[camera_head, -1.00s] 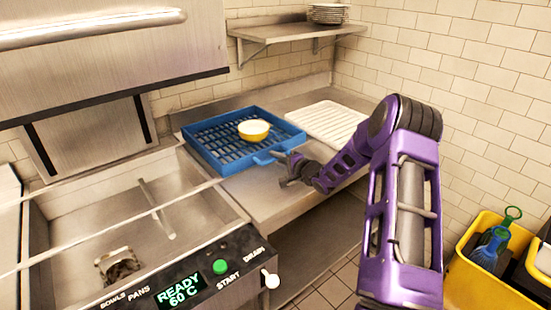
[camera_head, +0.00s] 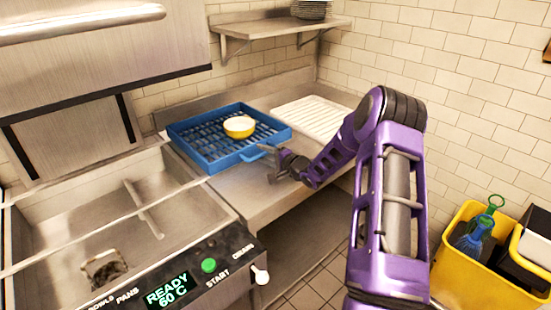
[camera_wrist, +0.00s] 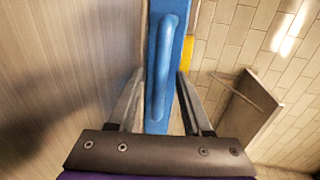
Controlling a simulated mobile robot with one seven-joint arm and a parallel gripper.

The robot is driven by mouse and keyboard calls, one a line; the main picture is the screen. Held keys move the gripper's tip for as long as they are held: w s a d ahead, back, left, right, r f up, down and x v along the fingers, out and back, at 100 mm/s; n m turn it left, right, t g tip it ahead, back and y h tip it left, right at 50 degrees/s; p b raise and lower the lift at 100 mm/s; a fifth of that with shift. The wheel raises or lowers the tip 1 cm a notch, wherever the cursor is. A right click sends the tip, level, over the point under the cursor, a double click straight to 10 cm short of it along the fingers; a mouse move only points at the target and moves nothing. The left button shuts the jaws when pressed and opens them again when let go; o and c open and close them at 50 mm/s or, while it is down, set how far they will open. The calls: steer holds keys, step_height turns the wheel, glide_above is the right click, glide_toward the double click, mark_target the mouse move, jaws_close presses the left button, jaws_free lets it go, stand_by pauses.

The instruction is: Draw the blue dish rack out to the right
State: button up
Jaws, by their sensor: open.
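The blue dish rack (camera_head: 190,150) sits on the steel counter, between the wash sink and the white ribbed board. A yellow bowl (camera_head: 239,127) with a pale inside stands in it. The rack's handle (camera_head: 254,154) sticks out from its near right side. My gripper (camera_head: 274,163) is at this handle, low over the counter. In the wrist view my gripper (camera_wrist: 158,95) is open, with one finger on each side of the blue handle (camera_wrist: 161,75). Gaps show beside the handle, and I see no grip on it. Part of the handle is hidden by my gripper in the head view.
The white ribbed board (camera_head: 315,118) lies right of the rack. Bare counter (camera_head: 238,190) lies in front. A sink (camera_head: 110,220) with a control panel is at left. A shelf (camera_head: 280,27) with plates hangs above. A yellow bin (camera_head: 475,265) with bottles stands at lower right.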

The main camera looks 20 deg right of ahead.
steer(key=v, duration=1.7)
steer(key=shift+p, duration=0.35)
steer(key=shift+d, duration=0.1)
